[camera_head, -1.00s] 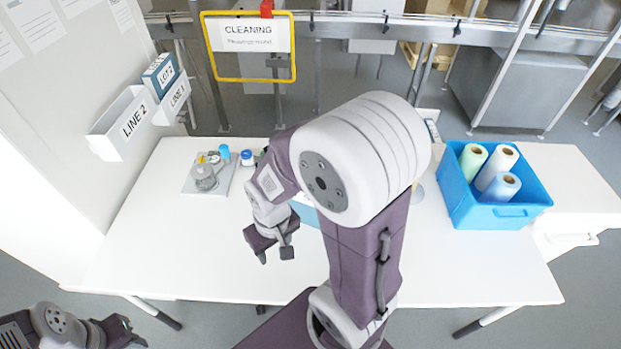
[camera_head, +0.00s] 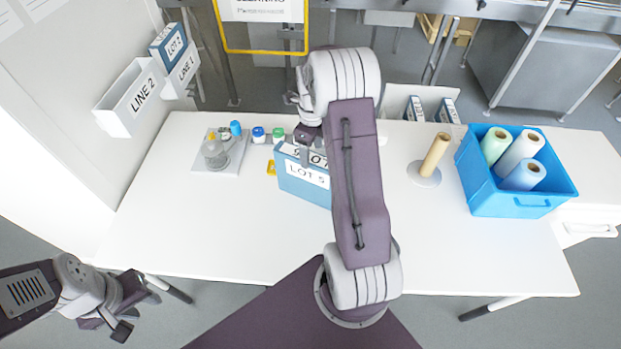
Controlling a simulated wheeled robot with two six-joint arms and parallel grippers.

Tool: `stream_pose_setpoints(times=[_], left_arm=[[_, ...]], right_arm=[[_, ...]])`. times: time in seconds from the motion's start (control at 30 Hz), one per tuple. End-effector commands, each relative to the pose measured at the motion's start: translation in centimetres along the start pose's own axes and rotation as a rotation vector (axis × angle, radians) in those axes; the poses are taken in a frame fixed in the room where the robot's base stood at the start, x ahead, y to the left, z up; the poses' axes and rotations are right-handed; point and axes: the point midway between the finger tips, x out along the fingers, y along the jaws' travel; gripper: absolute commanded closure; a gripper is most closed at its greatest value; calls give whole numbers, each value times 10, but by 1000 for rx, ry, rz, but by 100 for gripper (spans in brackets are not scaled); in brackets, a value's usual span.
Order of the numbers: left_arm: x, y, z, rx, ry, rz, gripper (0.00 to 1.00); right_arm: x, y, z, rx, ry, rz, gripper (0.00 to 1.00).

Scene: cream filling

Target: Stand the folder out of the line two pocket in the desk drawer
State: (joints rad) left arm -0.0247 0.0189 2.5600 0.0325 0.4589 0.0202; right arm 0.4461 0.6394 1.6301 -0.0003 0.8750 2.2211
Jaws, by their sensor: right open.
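A blue folder (camera_head: 303,179) with a white "LOT 5" label stands upright on the desk (camera_head: 225,230). My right gripper (camera_head: 311,146) is open at the folder's top edge; my arm hides part of both, and I cannot tell whether they touch. The white "LINE 2" pocket (camera_head: 118,119) hangs on the left wall, with no folder showing in it. A white drawer front with a handle (camera_head: 588,230) shows at the right edge; its inside is not in view. My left gripper (camera_head: 130,318) is low at the left, away from the desk; its finger gap is unclear.
A "LINE 1" pocket (camera_head: 185,78) holds a "LOT 2" folder (camera_head: 173,45). A tray (camera_head: 224,162) with small items and jars (camera_head: 259,135) are at the back left. A roll holder (camera_head: 434,158) and a blue crate (camera_head: 480,200) of rolls stand right. The desk's front is clear.

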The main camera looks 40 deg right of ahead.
Motion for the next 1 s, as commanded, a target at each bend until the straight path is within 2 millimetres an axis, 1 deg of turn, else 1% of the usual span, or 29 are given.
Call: stream_pose_setpoints(times=[0.1, 0.27, 0.4, 0.5, 0.6, 0.77, 0.8, 0.87, 0.9, 0.97, 1.0], left_arm=[[-3, 0, 0, 0, 0, 0, 64], [-4, 0, 0, 0, 0, 0, 64], [-13, 0, -1, 0, 0, 0, 64], [-13, 0, -1, 0, 0, 0, 64], [-13, 0, -1, 0, 0, 0, 64], [-13, 0, -1, 0, 0, 0, 64], [-13, 0, -1, 0, 0, 0, 64], [-13, 0, -1, 0, 0, 0, 64], [-13, 0, -1, 0, 0, 0, 64], [-13, 0, -1, 0, 0, 0, 64], [-13, 0, -1, 0, 0, 0, 64]], right_arm=[[12, 0, 0, -2, 0, 0, 29], [19, 1, 1, -3, 0, 0, 29], [43, 6, 1, -4, 2, 3, 29], [60, 5, 1, -3, 1, 1, 29], [66, 4, 2, -3, -2, -2, 29], [66, 4, 2, -4, -2, -2, 29], [66, 4, 2, -4, -2, -2, 35], [66, 4, 2, -4, -2, -2, 51], [66, 4, 2, -4, -2, -2, 62], [66, 4, 2, -4, -2, -2, 79], [66, 4, 2, -4, -2, -2, 90]])
